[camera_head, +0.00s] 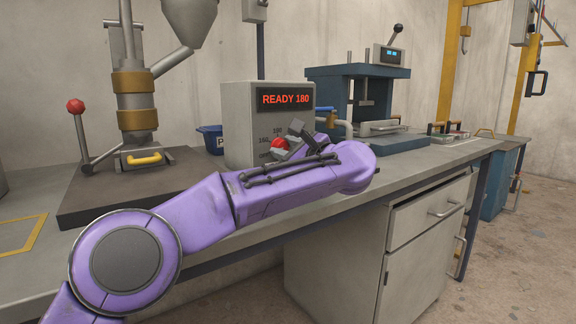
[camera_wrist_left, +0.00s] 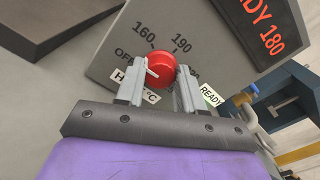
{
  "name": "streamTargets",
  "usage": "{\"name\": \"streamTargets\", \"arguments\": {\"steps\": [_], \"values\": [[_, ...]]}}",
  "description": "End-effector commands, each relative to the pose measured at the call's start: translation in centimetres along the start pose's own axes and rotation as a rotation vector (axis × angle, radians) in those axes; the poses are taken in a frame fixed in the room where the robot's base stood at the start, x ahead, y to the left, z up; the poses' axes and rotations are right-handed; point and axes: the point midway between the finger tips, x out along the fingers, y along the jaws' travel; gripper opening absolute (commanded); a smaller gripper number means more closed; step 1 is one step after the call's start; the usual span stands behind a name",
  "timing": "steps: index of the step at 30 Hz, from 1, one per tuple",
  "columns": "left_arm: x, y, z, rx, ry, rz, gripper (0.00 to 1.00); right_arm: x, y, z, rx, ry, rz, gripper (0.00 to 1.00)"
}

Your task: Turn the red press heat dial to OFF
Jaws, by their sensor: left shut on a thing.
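The red heat dial (camera_head: 278,143) is on the front of a grey control box (camera_head: 240,115) whose display reads READY 180. In the left wrist view the round red dial (camera_wrist_left: 163,66) sits between the two fingers of my left gripper (camera_wrist_left: 160,84), which is shut on it. A small white mark shows on the dial near the left finger. The labels 160, 190 and OFF show around it; others are partly hidden by the fingers. In the head view my purple left arm hides much of the left gripper (camera_head: 292,146). My right gripper is not in view.
A press with a red-knobbed lever (camera_head: 75,106) stands left on a dark base (camera_head: 85,205). A blue bin (camera_head: 210,138) is behind the box. A blue-framed press (camera_head: 340,85) stands to the right. A drawer cabinet (camera_head: 425,225) is under the bench.

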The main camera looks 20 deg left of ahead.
Motion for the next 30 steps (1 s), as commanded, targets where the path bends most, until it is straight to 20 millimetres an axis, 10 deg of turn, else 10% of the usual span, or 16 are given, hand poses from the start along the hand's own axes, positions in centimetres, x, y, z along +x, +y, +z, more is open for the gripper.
{"name": "streamTargets", "arguments": {"steps": [30], "values": [[0.0,0.2,-0.1,-0.443,0.001,0.004,0.07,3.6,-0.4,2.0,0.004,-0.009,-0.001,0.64]]}}
